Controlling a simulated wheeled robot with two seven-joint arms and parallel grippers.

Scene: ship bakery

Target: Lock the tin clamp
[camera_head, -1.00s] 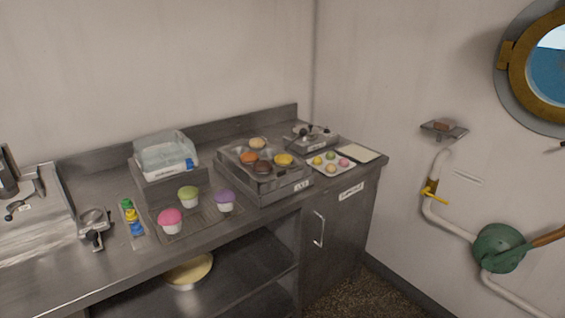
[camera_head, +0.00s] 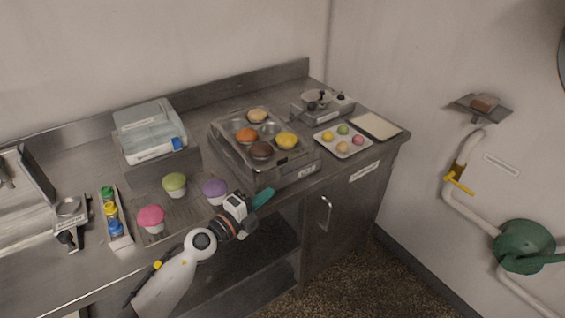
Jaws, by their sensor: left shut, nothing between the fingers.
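The muffin tin (camera_head: 232,135) holds several muffins and sits on a boxy metal stand (camera_head: 262,180) at the middle of the steel counter. A small dark fitting (camera_head: 283,162) shows at the tin's front edge; it may be the tin clamp, but it is too small to tell its shape or whether it is locked. My left gripper (camera_head: 264,198) has teal fingertips and is shut and empty. It is in front of the stand, by the counter's front edge, and points right. My right gripper is not in view.
Pink (camera_head: 151,217), green (camera_head: 174,184) and purple (camera_head: 215,189) cupcakes stand on a rack left of the gripper. A clear-lidded box (camera_head: 150,140), a bottle tray (camera_head: 119,240) and a metal device (camera_head: 68,208) lie further left. A small tray (camera_head: 341,150) of colored rounds is right.

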